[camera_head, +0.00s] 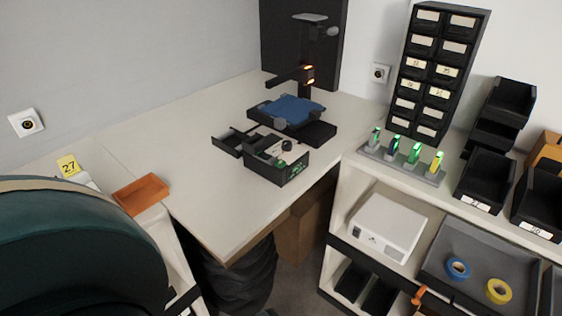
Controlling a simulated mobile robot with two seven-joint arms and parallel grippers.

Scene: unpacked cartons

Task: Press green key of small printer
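A small black box-shaped device (276,163) sits on the white desk, with green marks on its front face and a small green spot near its top. It may be the small printer, but I cannot tell for sure. Behind it stands a black machine with a blue plate (291,110) and orange lights on its column. A white box-shaped device (388,228) sits on the shelf at the right; I see no green key on it. Neither of my grippers is in view.
A large dark green rounded form (75,250) blocks the lower left. An orange tray (141,194) lies at the desk's left. A rack of lit markers (402,164), black drawers (437,75) and bins (484,180) stand right. The desk's front (225,215) is clear.

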